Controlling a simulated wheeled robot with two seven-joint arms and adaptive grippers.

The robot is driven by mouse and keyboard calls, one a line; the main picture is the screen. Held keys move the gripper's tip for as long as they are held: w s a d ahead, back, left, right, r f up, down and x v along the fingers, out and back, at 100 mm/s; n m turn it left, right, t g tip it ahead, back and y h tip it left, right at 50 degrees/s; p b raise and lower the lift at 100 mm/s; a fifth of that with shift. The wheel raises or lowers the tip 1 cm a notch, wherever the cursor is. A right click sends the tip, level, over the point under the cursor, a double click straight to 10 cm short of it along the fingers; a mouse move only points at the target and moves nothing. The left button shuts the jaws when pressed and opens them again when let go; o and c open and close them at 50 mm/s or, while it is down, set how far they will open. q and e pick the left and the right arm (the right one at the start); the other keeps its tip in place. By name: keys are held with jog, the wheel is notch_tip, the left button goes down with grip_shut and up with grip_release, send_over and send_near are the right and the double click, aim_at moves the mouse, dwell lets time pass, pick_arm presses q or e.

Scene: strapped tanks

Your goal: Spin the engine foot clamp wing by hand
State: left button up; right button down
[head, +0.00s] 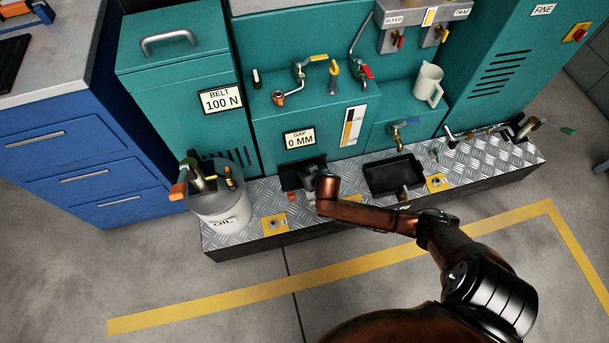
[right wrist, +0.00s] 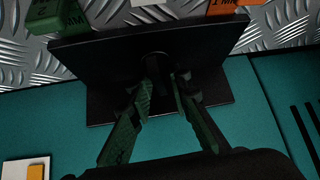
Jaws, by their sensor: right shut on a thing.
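My right gripper (head: 311,172) is low at the front of the teal machine, at the back of the tread-plate step and left of the black tray. In the right wrist view its two green-padded fingers (right wrist: 166,88) close on a small dark part in front of a black plate (right wrist: 98,55). This part looks like the engine foot clamp wing, but its shape is mostly hidden by the fingers and shadow. In the head view the arm and gripper cover part of the black foot (head: 291,176). My left gripper is not in view.
The tread-plate step (head: 352,205) carries a white oil bucket (head: 222,208) with tools, the black tray (head: 394,175) and yellow plates (head: 275,224). A green block (right wrist: 58,12) and orange block (right wrist: 222,5) lie near the foot. The floor in front is clear.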

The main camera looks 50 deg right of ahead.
jog(key=shift+a, duration=0.15)
dwell(0.4)
jog(key=shift+a+m+h+p, duration=0.1)
jog(key=shift+m+h+p, duration=0.4)
jog(key=shift+m, duration=0.3)
jog(key=c, duration=1.9)
grip_release()
jog(key=shift+d, duration=0.2)
jog(key=shift+c, duration=0.2)
